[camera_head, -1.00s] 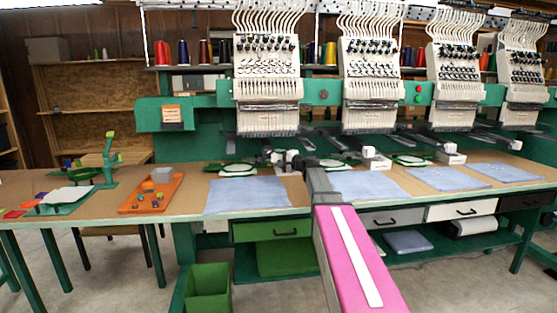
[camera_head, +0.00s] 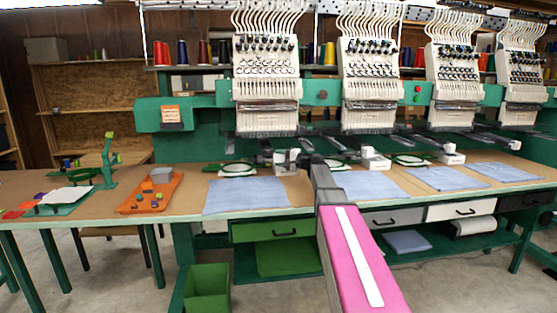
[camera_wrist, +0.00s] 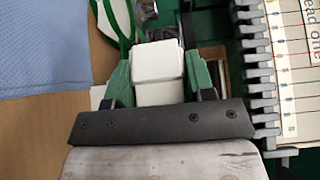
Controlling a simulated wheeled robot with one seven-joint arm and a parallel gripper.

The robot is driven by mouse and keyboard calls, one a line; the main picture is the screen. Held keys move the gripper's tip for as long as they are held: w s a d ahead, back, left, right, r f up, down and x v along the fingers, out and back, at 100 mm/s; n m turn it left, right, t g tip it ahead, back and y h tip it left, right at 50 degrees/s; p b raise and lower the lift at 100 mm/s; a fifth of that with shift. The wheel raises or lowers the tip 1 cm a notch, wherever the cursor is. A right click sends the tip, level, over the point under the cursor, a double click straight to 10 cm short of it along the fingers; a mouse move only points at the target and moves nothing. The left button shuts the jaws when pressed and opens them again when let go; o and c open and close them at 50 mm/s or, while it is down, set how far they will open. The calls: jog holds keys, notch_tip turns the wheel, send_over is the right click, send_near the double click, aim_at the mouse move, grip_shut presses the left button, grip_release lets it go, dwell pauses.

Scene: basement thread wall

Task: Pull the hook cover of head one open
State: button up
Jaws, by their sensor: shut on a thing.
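In the wrist view my gripper (camera_wrist: 158,78) has its two green fingers on either side of a white, box-shaped hook cover (camera_wrist: 158,62) and is shut on it. A second white block face shows just below, close to the dark gripper body. A label ending in "ead one" (camera_wrist: 308,28) is at the right edge. In the head view the white cover (camera_head: 286,158) is under the first stitching head (camera_head: 266,60), at the rear of the table. My arm hides part of this area. How far the cover stands open cannot be told.
A green-rimmed hoop (camera_head: 238,169) lies left of the cover. A blue cloth (camera_head: 246,195) lies in front on the table (camera_head: 110,205). Toothed dark parts (camera_wrist: 258,75) stand close right of my gripper. More heads and white covers (camera_head: 375,160) continue to the right.

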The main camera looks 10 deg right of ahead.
jog(key=shift+g, duration=0.3)
jog(key=o, duration=0.9)
jog(key=shift+d, duration=0.1)
